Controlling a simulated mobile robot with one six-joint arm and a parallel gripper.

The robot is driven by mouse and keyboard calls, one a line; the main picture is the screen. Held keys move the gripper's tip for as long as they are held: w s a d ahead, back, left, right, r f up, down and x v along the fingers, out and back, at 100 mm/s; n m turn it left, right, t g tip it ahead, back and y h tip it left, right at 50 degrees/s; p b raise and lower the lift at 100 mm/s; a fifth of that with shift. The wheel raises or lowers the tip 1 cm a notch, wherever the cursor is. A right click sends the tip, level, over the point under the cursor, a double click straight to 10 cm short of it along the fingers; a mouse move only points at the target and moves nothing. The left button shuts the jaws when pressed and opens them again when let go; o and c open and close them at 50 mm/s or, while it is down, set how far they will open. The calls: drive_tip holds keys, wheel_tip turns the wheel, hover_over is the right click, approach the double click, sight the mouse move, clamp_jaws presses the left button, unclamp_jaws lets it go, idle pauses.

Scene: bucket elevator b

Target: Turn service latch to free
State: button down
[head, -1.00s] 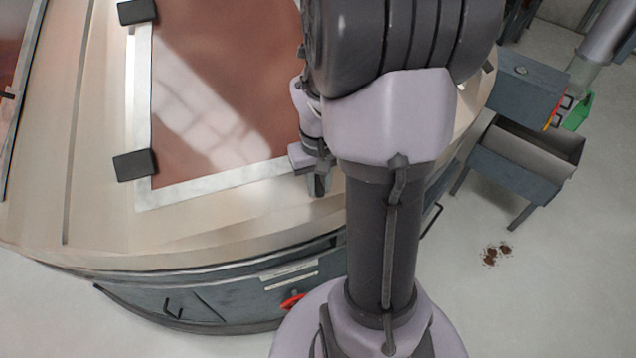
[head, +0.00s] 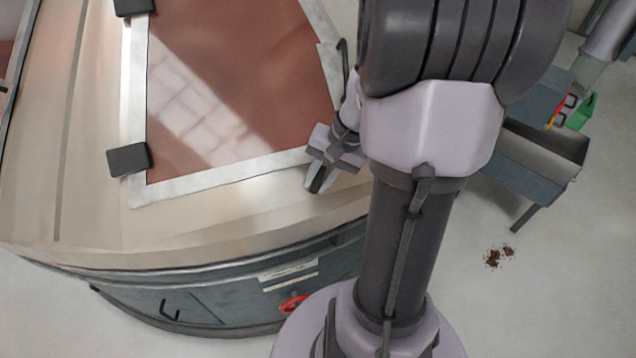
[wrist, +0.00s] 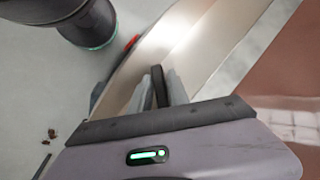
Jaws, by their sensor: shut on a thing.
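My gripper (head: 319,180) is low over the tan machine top (head: 230,232), just off the lower right corner of the framed brown panel. Its pale fingers are shut on a narrow dark bar, which shows between them in the wrist view (wrist: 158,86). The bar looks like a latch handle, but its base and any free mark are hidden. In the head view my forearm stands just right of the gripper and covers part of the machine top.
The brown panel (head: 215,110) has black blocks on its left edge. A red part (head: 293,303) sits on the machine's side. A grey bin (head: 540,165) and green container (head: 578,112) stand at right. Brown spill (head: 498,256) lies on the floor.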

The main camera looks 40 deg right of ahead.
drive_tip(key=m+t+y+b, duration=0.1)
drive_tip(key=m+t+b, duration=0.2)
drive_tip(key=m+b, duration=0.1)
drive_tip(key=shift+f+m, duration=0.1)
drive_tip(key=shift+m, duration=0.3)
drive_tip(key=shift+w+m+t+b, duration=0.1)
drive_tip(key=shift+m+t+b, duration=1.3)
drive_tip(key=shift+m+b, duration=0.6)
drive_tip(key=shift+r+m, duration=0.25)
drive_tip(key=shift+m, duration=0.15)
drive_tip(key=c, duration=1.4)
unclamp_jaws()
drive_tip(key=p+v, duration=0.6)
drive_tip(key=v, duration=1.1)
drive_tip(key=shift+s, duration=0.35)
drive_tip(key=shift+a, duration=0.15)
